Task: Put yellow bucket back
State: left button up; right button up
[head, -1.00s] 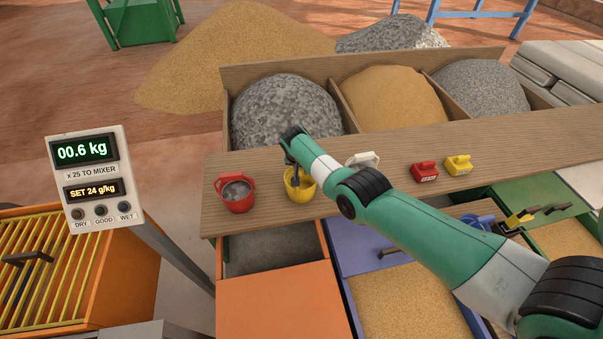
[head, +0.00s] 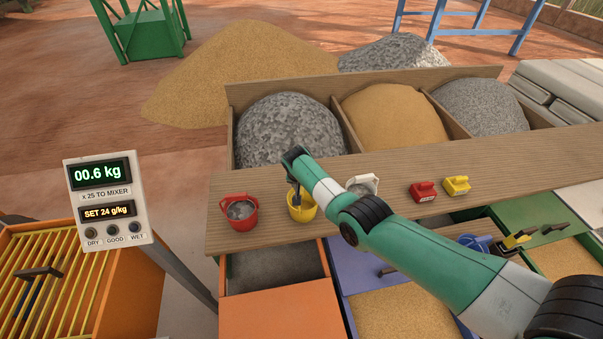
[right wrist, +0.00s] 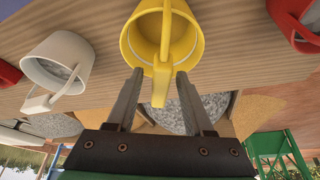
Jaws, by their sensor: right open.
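The yellow bucket (head: 301,213) stands on the wooden shelf, just right of a red bucket (head: 239,213). My right gripper (head: 297,190) is at the yellow bucket, its arm coming in from the right and partly covering it. In the right wrist view the yellow bucket (right wrist: 143,38) looks empty. Its handle runs between the two fingers of my right gripper (right wrist: 158,80), which are open with gaps beside the handle. My left gripper is not in view.
A scale display (head: 107,200) reads 00.6 kg. Open drawers sit below the shelf.

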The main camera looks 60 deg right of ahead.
jog(key=p+v, duration=0.3)
jog(key=v, duration=0.4)
jog(key=shift+a+r+p, duration=0.1)
jog(key=shift+r+p, duration=0.25)
jog(key=shift+p, duration=0.05)
jog(key=shift+a+r, duration=0.2)
jog(key=shift+r, duration=0.2)
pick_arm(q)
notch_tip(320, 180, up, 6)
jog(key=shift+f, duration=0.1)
